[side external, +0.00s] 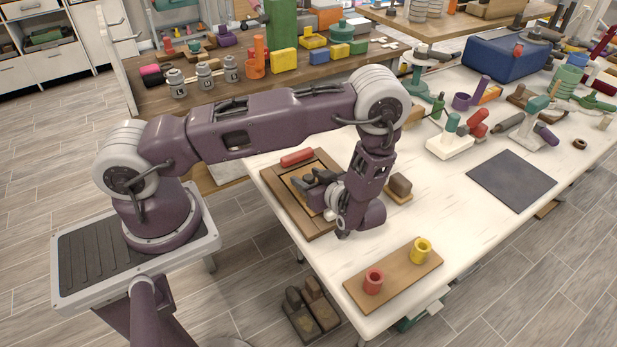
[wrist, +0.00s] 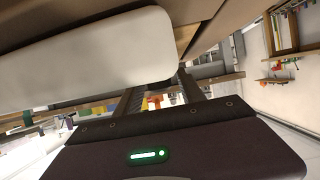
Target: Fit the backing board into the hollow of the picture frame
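The picture frame (side external: 318,232) is a brown wooden square lying flat near the left edge of the white table. A lighter tan area shows inside it, partly hidden by my gripper; I cannot tell whether this is the backing board or the frame's floor. My gripper (side external: 304,181) is low over the frame, lying nearly sideways, with its dark fingers apart. In the wrist view my fingers (wrist: 165,95) stand apart with background showing between them. A brown surface and a rounded white shape fill the upper part close up; their identity is unclear.
A red cylinder (side external: 297,157) lies at the frame's far side. A brown block (side external: 400,184) on a tan piece is right of my wrist. A dark mat (side external: 511,181) lies right.

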